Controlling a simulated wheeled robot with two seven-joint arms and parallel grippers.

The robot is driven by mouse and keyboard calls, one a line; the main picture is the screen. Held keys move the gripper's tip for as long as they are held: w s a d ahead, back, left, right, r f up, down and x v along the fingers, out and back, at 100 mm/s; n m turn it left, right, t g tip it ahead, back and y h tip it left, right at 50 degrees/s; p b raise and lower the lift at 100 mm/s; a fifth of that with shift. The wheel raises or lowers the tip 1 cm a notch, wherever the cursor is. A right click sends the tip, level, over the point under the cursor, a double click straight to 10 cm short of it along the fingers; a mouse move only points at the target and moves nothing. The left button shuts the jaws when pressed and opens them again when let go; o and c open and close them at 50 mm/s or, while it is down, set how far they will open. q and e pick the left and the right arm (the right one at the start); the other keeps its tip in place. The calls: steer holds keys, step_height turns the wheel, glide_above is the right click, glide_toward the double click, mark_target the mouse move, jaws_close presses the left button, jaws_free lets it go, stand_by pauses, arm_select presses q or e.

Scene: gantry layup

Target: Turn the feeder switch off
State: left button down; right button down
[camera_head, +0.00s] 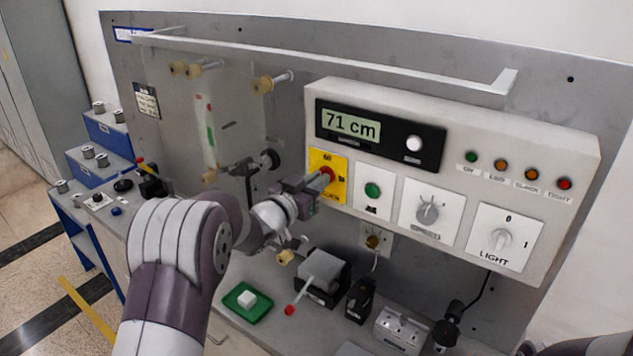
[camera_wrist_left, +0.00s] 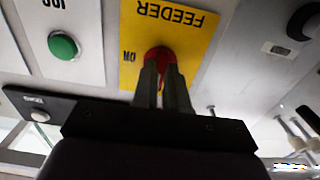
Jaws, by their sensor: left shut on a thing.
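The feeder switch is a red knob (camera_head: 328,174) on a yellow plate (camera_head: 340,190) at the left end of the control box. My left gripper (camera_head: 318,183) reaches it from the left and is shut on the red knob. In the left wrist view the two fingers (camera_wrist_left: 164,82) close around the red knob (camera_wrist_left: 158,54), and the yellow plate (camera_wrist_left: 187,30) reads FEEDER and ON, upside down. The fingers hide much of the knob, so I cannot tell its exact setting. My right gripper is not in view.
Right of the plate are a green button (camera_head: 373,190), a speed dial (camera_head: 428,211) and the LIGHT knob (camera_head: 502,240). Below lie a green tray (camera_head: 233,307) with a white block and a grey device (camera_head: 322,270) with a red-tipped lever. A rail (camera_head: 330,65) crosses above.

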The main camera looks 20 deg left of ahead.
arm_select(q)
steer(key=shift+f, duration=0.35)
steer(key=c, duration=1.3)
jaws_free()
steer(key=shift+o, duration=0.7)
steer(key=shift+r, duration=0.15)
steer(key=shift+s, duration=0.1)
steer(key=b+v, duration=0.4)
steer(key=v, duration=0.8)
steer(key=shift+s, duration=0.25)
steer(key=shift+a, duration=0.15)
